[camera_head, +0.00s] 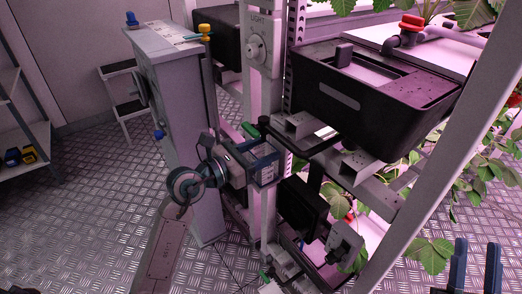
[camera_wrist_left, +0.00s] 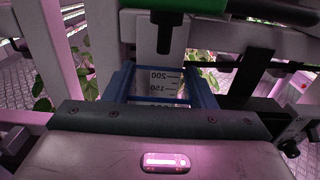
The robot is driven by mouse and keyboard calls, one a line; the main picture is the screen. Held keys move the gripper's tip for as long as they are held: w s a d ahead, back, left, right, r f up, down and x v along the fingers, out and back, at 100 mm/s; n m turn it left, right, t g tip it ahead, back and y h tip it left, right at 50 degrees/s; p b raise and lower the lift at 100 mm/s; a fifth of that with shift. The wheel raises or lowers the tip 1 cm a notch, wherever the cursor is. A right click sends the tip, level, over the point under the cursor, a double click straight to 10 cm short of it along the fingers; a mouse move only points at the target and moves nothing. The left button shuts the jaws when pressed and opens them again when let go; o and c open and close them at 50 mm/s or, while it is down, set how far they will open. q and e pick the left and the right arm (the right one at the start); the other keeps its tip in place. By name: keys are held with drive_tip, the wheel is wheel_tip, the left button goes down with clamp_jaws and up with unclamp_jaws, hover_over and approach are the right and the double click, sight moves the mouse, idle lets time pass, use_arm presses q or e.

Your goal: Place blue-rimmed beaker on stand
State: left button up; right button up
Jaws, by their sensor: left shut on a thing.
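My left gripper (camera_head: 266,166) is shut on the blue-rimmed beaker (camera_head: 267,174), in front of the rack at the picture's middle. In the left wrist view the beaker (camera_wrist_left: 161,84) shows 200 and 150 marks, reversed, between the two blue fingers of the left gripper (camera_wrist_left: 160,90). Its base is hidden by the gripper body. My right gripper (camera_head: 475,268) is at the bottom right corner, its two dark blue fingers apart with nothing between them. I cannot tell which part of the rack is the stand.
A black tub (camera_head: 375,95) sits on the rack just above and right of the left gripper. A grey bracket (camera_head: 365,166) juts out below it. A grey cabinet (camera_head: 180,120) stands close on the left. A black rod with a green top (camera_wrist_left: 168,28) hangs above the beaker.

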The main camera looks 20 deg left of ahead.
use_arm(q)
drive_tip(key=o, duration=0.9)
drive_tip(key=shift+o, duration=0.2)
drive_tip(key=shift+r, duration=0.15)
